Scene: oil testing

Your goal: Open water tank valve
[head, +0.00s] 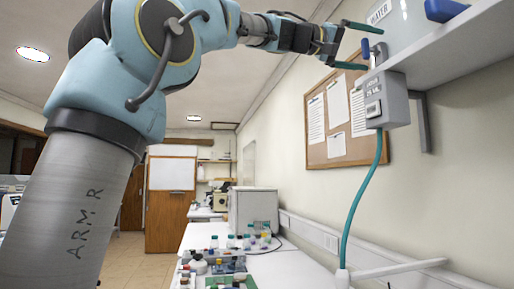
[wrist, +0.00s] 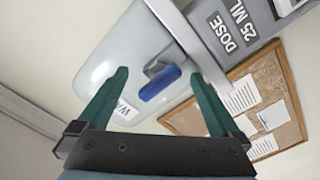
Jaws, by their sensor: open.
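The grey water tank (head: 405,28), marked WATER, sits on a wall shelf at the upper right of the head view. It also fills the upper middle of the wrist view (wrist: 118,48). The valve's blue handle (head: 366,48) is small beside the tank; in the wrist view the handle (wrist: 160,84) is tilted on a dark grey mount. My gripper (head: 374,48) is open, its teal fingers spread in front of the tank. In the wrist view the handle lies between the fingers (wrist: 160,76) with a gap on each side, and I see no contact.
A grey dose box (head: 385,98), marked 25 ML, hangs below the shelf (head: 450,45), close under my gripper. A teal hose (head: 360,195) runs down from it. A cork board (head: 340,115) is on the wall. Bottles (head: 225,265) crowd the bench below.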

